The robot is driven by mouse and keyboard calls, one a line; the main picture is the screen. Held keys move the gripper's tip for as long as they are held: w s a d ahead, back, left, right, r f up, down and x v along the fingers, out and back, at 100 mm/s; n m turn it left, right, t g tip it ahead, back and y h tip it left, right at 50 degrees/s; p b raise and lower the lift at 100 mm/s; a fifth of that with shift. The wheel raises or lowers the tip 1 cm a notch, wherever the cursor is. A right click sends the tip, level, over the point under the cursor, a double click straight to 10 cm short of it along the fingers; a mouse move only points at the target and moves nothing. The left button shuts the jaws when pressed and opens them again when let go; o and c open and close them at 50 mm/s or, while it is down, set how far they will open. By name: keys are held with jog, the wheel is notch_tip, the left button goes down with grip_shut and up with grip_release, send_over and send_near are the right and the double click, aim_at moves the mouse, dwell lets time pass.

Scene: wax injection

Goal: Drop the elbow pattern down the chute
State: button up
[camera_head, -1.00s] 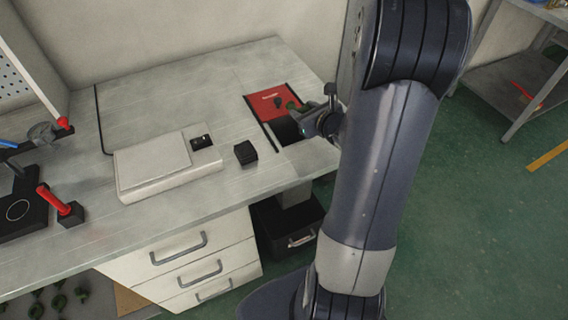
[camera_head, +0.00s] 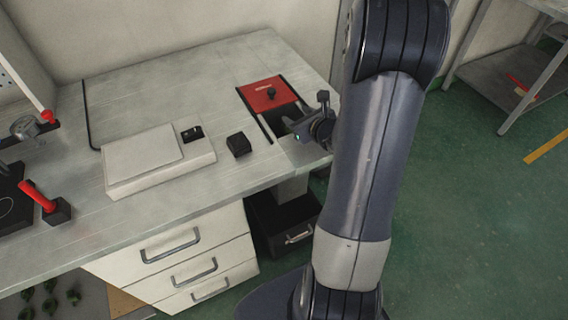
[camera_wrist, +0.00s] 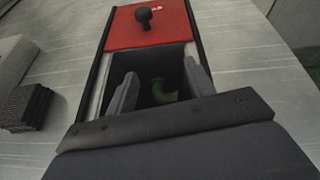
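The green elbow pattern (camera_wrist: 163,93) shows in the wrist view down inside the dark chute opening (camera_wrist: 148,62), below and between my fingers. It is hidden in the head view. My gripper (camera_wrist: 160,70) is open, its two fingers spread apart at the opening with nothing between their tips. In the head view my gripper (camera_head: 289,128) is over the front part of the chute opening. A red sliding cover (camera_head: 262,94) with a black knob (camera_head: 271,92) lies behind the opening, leaving it uncovered.
A black bin (camera_head: 265,228) stands under the table below the chute. A small black block (camera_head: 238,145) and a white scale (camera_head: 150,160) are to the left on the table. A red-handled device (camera_head: 45,203) stands farther left. The rear tabletop is clear.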

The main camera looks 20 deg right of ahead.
jog(key=o, duration=0.3)
jog(key=v, duration=1)
jog(key=shift+s+r+p, duration=0.2)
jog(key=shift+s+p, duration=0.15)
jog(key=shift+p, duration=0.05)
jog(key=shift+w, duration=0.1)
jog(key=x, duration=1.1)
jog(key=shift+f+b, duration=0.1)
jog(key=shift+b, duration=0.3)
jog(key=shift+s+r+p, duration=0.2)
jog(key=shift+r+p, duration=1.45)
jog(key=shift+r, duration=1.1)
jog(key=shift+f, duration=0.15)
